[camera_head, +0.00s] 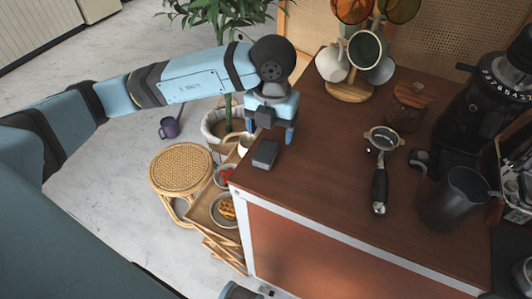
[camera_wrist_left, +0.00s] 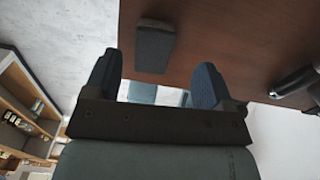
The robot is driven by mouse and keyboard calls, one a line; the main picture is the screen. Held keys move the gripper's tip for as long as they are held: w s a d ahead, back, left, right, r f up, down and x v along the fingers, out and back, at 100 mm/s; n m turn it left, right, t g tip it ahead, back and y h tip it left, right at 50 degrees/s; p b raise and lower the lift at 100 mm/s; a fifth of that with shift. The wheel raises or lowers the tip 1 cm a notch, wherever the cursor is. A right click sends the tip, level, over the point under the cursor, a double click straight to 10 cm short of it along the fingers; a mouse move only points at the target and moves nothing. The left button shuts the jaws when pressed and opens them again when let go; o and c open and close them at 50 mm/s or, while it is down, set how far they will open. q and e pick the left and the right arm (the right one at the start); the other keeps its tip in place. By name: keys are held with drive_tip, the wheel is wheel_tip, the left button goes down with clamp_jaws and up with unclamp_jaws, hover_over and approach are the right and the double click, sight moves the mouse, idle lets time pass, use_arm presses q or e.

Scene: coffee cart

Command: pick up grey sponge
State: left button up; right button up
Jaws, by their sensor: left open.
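The grey sponge (camera_head: 265,154) is a small dark grey block lying on the brown cart top, near its left edge. It also shows in the left wrist view (camera_wrist_left: 154,46), at the top, beyond and roughly between the fingertips. My left gripper (camera_head: 271,131) is open and empty, with its blue fingers spread; it also shows in the left wrist view (camera_wrist_left: 157,80). In the head view it is just behind the sponge, and it appears not to touch it. My right gripper cannot be made out; only a small blue-grey part shows at the bottom edge of the head view.
On the cart top (camera_head: 310,190) stand a portafilter (camera_head: 380,185), a dark pitcher (camera_head: 455,198), a mug tree (camera_head: 350,90) and a grinder (camera_head: 480,95). A woven stool (camera_head: 181,168) and a tray with plated food (camera_head: 227,209) are left of the cart. The cart top right of the sponge is clear.

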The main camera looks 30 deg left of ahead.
sight(267, 147)
use_arm(q)
drive_tip(key=shift+s+a+f, duration=0.1)
drive_tip(key=shift+s+f, duration=0.05)
drive_tip(key=shift+f, duration=0.75)
drive_tip(key=shift+s+a+f, duration=0.1)
drive_tip(key=shift+s+f, duration=0.05)
drive_tip(key=shift+f, duration=0.8)
drive_tip(key=shift+s+a+f, duration=0.1)
drive_tip(key=shift+s+f, duration=0.05)
drive_tip(key=shift+f, duration=0.75)
drive_tip(key=c, duration=1)
